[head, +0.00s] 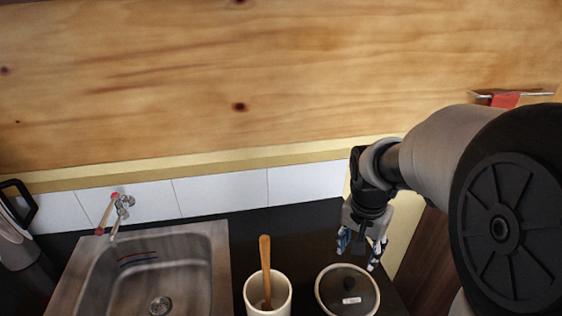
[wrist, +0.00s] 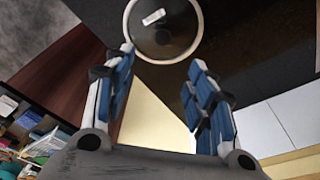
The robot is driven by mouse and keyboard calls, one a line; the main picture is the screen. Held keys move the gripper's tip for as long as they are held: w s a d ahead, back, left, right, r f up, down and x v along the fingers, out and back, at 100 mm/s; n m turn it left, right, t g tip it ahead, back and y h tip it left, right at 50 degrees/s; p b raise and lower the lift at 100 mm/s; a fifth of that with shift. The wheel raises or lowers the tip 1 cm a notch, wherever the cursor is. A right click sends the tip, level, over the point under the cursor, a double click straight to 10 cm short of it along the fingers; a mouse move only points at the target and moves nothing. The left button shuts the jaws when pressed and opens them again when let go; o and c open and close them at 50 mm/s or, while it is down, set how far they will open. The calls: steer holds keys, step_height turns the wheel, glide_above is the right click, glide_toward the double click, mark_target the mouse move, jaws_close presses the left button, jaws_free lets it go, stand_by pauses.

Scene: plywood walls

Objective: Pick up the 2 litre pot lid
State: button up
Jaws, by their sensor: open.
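The pot lid (head: 364,296) is round, dark glass with a pale rim and a dark knob, and lies near the right end of the black counter. A small white label sits on it. In the wrist view the lid (wrist: 180,42) is at the top middle, beyond my fingertips. My gripper (head: 360,258) is open and empty, pointing down above and just behind the lid's far edge. In the wrist view its two blue-padded fingers (wrist: 160,58) are spread apart with nothing between them. Whether a pot is under the lid I cannot tell.
A white crock (head: 254,292) with a wooden utensil (head: 265,258) stands left of the lid. A steel sink (head: 98,270) with a tap (head: 120,210) is further left, and a kettle-like container (head: 14,240) at the far left. A tiled backsplash (head: 222,194) runs behind the counter.

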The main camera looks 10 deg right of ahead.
steer(key=w, duration=0.1)
steer(key=b, duration=0.4)
glide_above(350, 281)
steer(key=f, duration=1.2)
steer(key=shift+s+f, duration=0.2)
steer(key=shift+f, duration=0.05)
step_height(350, 281, down, 5)
steer(key=shift+w+r+b, duration=0.15)
steer(key=shift+r+b, duration=0.05)
steer(key=shift+b, duration=0.85)
steer(key=shift+w+f, duration=0.1)
steer(key=shift+f, duration=0.3)
steer(key=shift+r, duration=0.1)
steer(key=shift+c, duration=0.2)
jaws_close()
